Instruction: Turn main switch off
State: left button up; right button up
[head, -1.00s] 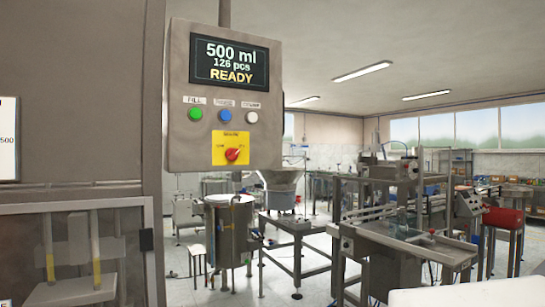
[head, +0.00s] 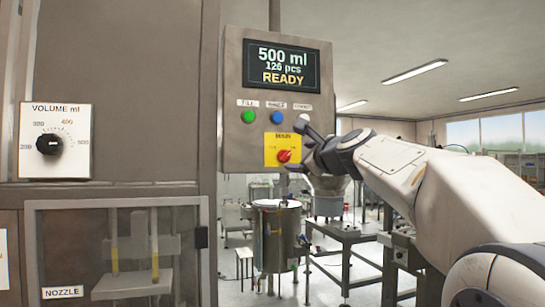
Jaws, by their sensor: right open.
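The main switch (head: 284,156) is a red rotary knob on a yellow plate (head: 271,141), low on the grey control panel. The panel's display (head: 281,66) reads 500 ml, 126 pcs, READY. My right gripper (head: 298,148) comes in from the right, in front of the panel's lower right part. It is open, with one finger above and one below the knob's height, close to its right side. I cannot tell whether it touches the knob. It covers the right edge of the yellow plate. My left gripper is not in view.
Green (head: 248,117), blue (head: 277,118) and white (head: 304,117) buttons sit in a row above the switch. A volume dial (head: 50,144) is on the cabinet at left. A metal tank (head: 277,235) stands below the panel.

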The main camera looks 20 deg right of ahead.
aim_at(287, 156)
jog(key=w+p, duration=0.2)
jog(key=w, duration=0.6)
jog(key=shift+a, duration=0.2)
jog(key=shift+c, duration=0.3)
grip_shut()
